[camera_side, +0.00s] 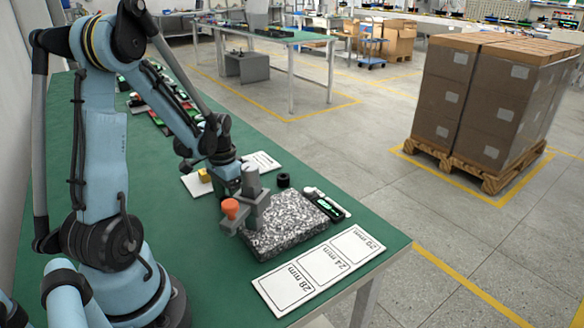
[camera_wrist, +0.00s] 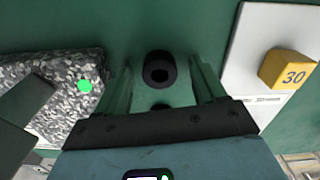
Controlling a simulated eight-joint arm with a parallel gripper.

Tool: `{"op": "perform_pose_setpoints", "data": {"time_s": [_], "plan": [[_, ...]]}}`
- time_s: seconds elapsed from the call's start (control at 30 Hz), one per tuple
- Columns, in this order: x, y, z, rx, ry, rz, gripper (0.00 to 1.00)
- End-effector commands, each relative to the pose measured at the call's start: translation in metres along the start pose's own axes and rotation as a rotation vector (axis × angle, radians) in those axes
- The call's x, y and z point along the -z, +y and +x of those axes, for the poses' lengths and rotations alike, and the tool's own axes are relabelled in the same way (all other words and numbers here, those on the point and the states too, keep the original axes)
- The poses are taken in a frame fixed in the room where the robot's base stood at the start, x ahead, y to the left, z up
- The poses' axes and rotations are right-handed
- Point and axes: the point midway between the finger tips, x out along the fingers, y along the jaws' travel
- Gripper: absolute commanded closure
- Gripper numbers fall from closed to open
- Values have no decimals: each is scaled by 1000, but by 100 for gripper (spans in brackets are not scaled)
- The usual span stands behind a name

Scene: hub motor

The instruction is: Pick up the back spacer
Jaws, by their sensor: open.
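The back spacer appears to be a short black ring (camera_side: 283,180), standing on the green table behind the speckled granite slab. In the wrist view the black ring (camera_wrist: 160,68) shows its dark hole and lies in the gap between my two fingers. My gripper (camera_wrist: 161,88) is open, with one finger to the left of the ring and one to the right. Neither finger visibly grips it. In the side view my gripper (camera_side: 228,186) is above the table, left of the ring, its fingertips mostly hidden by a grey stand.
The granite slab (camera_side: 285,222) carries a grey stand (camera_side: 257,205) with an orange knob (camera_side: 231,207). A dark device with a green display (camera_side: 327,205) lies at its right. A white board marked 28, 24 and 20 mm (camera_side: 320,272) lies in front. A yellow block marked 30 (camera_wrist: 288,70) sits on a white card.

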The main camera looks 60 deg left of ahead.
Motion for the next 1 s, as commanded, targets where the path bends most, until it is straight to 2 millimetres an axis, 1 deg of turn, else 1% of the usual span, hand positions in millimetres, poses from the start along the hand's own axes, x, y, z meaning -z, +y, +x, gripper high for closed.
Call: {"op": "perform_pose_setpoints", "data": {"time_s": [0.17, 0.5, 0.57, 0.83, 1.0], "plan": [[0, 0, 0, 0, 0, 0, 30], [0, 0, 0, 0, 0, 0, 82], [0, 0, 0, 0, 0, 0, 91], [0, 0, -1, 0, 0, 0, 91], [0, 0, -9, 0, 0, 0, 91]]}}
